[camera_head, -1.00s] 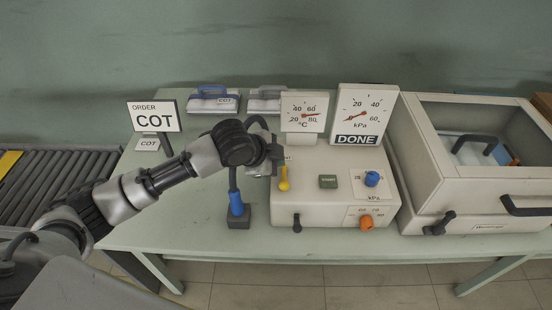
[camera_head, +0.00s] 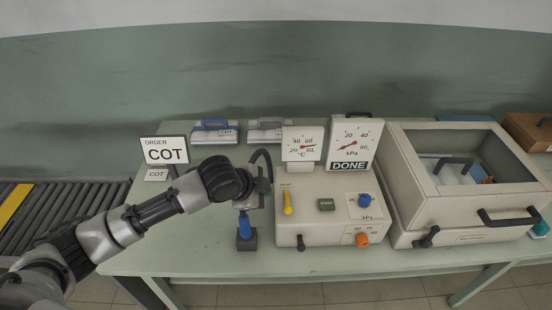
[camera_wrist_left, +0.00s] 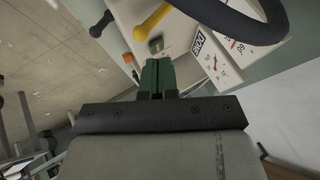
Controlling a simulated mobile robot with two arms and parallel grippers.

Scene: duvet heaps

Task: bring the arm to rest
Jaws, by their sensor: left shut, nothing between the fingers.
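My left arm comes in from the left in the head view, and its gripper (camera_head: 263,187) hangs in the air just left of the control box (camera_head: 325,232). In the left wrist view the two dark green fingers (camera_wrist_left: 157,70) lie together with nothing between them. The yellow lever (camera_head: 287,203) on the box is near the gripper but apart from it; it also shows in the wrist view (camera_wrist_left: 152,22). My right gripper is in neither view.
A blue-handled tool in a dark block (camera_head: 246,240) stands below the gripper. A windowed chamber (camera_head: 455,218) is at right. A roller conveyor (camera_head: 45,222) lies left of the table.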

